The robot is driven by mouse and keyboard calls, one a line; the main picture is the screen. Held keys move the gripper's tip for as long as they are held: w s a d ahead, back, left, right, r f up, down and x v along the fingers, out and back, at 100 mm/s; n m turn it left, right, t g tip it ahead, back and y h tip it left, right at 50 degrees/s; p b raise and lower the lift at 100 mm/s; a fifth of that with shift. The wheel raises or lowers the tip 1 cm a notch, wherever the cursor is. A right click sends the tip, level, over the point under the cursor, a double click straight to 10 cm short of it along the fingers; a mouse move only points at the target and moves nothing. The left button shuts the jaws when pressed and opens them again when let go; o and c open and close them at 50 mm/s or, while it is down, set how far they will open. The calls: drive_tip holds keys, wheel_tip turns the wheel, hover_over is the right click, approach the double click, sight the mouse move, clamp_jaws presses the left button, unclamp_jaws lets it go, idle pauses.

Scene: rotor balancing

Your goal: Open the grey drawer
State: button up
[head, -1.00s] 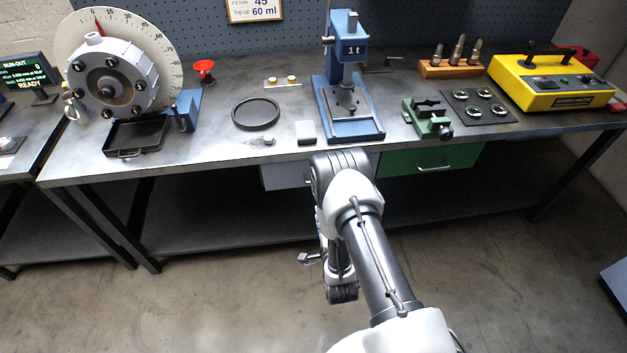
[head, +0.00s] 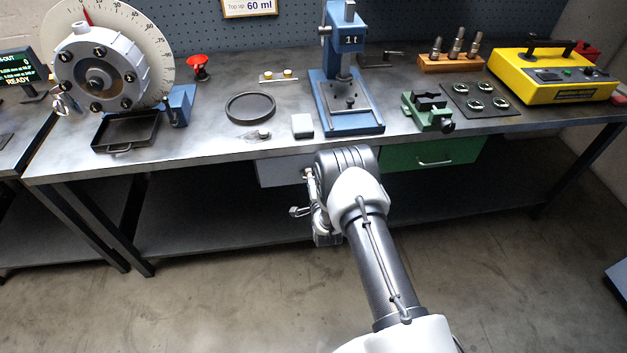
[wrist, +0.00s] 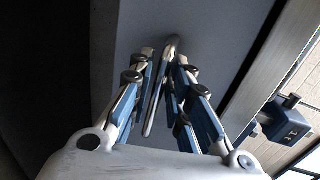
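The grey drawer (head: 282,171) hangs under the bench top, left of my arm, and looks closed. Its right part is hidden behind my arm in the head view. In the wrist view its grey front (wrist: 205,35) fills the upper middle, with the bar handle (wrist: 153,105) standing out from it. My gripper (wrist: 163,62) is open, with a finger on each side of the handle. Gaps show between the fingers and the bar, so the handle does not look clamped. In the head view my gripper's fingers are mostly hidden by the arm.
A green drawer (head: 432,155) is right of my arm under the bench top (head: 225,138). A lower shelf (head: 220,220) runs below; the floor in front is clear.

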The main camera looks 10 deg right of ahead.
drive_tip(key=shift+w, duration=0.2)
clamp_jaws()
idle(0.6)
